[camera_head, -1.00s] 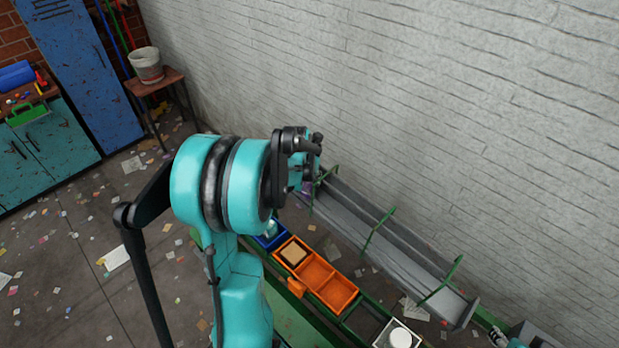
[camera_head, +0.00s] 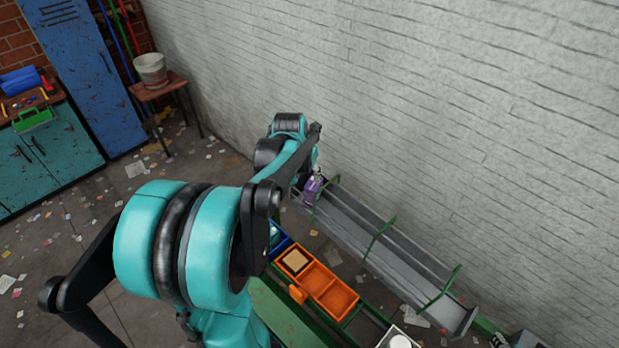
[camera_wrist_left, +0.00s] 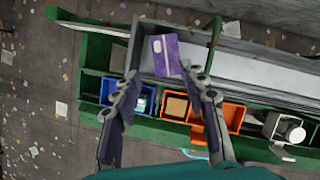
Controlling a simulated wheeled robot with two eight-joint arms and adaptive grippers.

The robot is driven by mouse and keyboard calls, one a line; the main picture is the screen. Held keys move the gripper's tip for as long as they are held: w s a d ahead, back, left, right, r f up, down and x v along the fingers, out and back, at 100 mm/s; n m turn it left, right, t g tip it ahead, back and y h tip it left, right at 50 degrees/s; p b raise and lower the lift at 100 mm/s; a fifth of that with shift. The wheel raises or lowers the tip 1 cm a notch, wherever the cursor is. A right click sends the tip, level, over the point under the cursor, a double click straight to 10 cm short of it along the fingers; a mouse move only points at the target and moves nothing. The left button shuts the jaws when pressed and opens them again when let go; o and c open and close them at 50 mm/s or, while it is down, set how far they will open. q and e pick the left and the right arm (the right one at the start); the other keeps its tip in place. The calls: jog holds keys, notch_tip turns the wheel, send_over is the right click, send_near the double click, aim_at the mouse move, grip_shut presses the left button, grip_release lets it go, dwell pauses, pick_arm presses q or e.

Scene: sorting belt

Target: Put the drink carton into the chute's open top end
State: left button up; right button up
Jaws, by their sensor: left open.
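The purple drink carton (camera_head: 313,187) is at the upper left end of the grey chute (camera_head: 345,225), seemingly inside its side walls. In the left wrist view the carton (camera_wrist_left: 165,55) shows its purple face with a pale patch, within the chute's top end (camera_wrist_left: 146,35). My left gripper (camera_wrist_left: 160,72) is open, its two fingers spread on either side below the carton, with no visible grip on it. In the head view my left arm partly covers that end and hides the fingertips. A small piece of what may be my right arm shows at the bottom right edge; its jaws are unclear.
Beside the chute are a blue bin (camera_wrist_left: 146,92), an orange divided tray (camera_wrist_left: 232,114) holding a tan block (camera_wrist_left: 176,106), and a white box with a white round item (camera_head: 400,342). Green hoops (camera_head: 380,238) cross over the chute. A white wall stands behind it.

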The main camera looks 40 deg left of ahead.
pick_arm(q)
jog(key=s+d+r+n+t, duration=0.1)
jog(key=s+d+n, duration=0.3)
jog(key=d+n, duration=0.4)
jog(key=s+d+n+t+h, duration=0.1)
jog(key=s+d+n, duration=0.3)
jog(key=d+n, duration=0.4)
jog(key=s+d+r+n, duration=0.1)
jog(key=s+d+n, duration=0.4)
jog(key=n, duration=1.1)
jog(key=shift+d+r+t, duration=0.3)
jog(key=shift+d+t, duration=0.1)
jog(key=shift+d, duration=1.5)
